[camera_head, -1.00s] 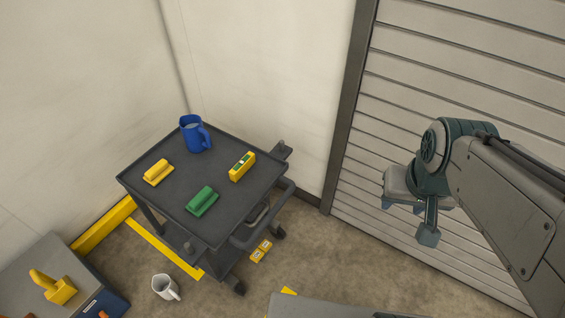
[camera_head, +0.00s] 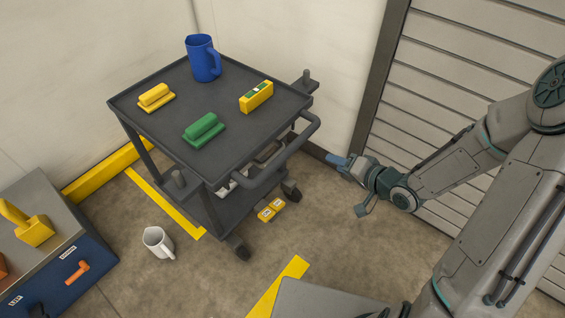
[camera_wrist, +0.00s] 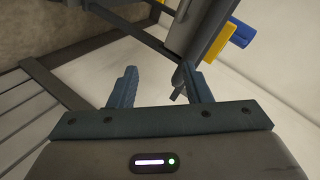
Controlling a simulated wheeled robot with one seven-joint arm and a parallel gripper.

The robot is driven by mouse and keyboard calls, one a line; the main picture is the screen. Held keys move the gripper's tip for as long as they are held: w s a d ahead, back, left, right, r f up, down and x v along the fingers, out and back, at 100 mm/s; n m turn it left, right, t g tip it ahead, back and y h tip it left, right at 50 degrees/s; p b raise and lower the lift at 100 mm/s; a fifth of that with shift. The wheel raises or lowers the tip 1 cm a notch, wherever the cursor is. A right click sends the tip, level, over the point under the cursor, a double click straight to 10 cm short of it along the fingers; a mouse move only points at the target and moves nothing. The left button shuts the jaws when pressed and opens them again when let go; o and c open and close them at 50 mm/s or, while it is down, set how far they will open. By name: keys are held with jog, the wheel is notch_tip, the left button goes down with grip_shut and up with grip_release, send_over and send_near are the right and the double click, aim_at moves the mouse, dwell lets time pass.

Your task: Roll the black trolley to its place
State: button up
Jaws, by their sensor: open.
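The black trolley (camera_head: 205,105) stands in the corner against the pale walls, its push handle (camera_head: 290,150) on the right side facing my arm. On its top are a blue jug (camera_head: 203,60), a yellow block with a handle (camera_head: 156,97), a green one (camera_head: 203,129) and a yellow level-like block (camera_head: 256,97). My gripper (camera_head: 350,185) is open and empty, to the right of the handle and apart from it. In the wrist view its two fingers (camera_wrist: 160,88) are spread, with a dark trolley bar (camera_wrist: 205,40) just beyond the right finger.
Yellow floor tape (camera_head: 165,203) runs under the trolley, and another strip (camera_head: 280,287) lies nearer. Small yellow blocks (camera_head: 270,209) lie by a wheel. A blue drawer cabinet (camera_head: 70,270) is at the lower left. A slatted shutter (camera_head: 440,90) is at right.

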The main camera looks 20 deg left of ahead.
jog(key=s+a+f+m+y+b, duration=0.2)
jog(key=s+a+f+y+b, duration=0.15)
jog(key=y+b, duration=0.2)
notch_tip(320, 180, up, 4)
jog(key=m+y+b, duration=0.1)
jog(key=y+b, duration=0.2)
jog(key=b, duration=0.1)
send_over(282, 148)
jog(key=s+d, duration=0.1)
jog(key=s, duration=0.4)
jog(key=shift+d+m, duration=0.2)
jog(key=shift+m, duration=0.1)
jog(key=shift+t+h, duration=0.25)
jog(key=shift+t, duration=0.05)
grip_shut()
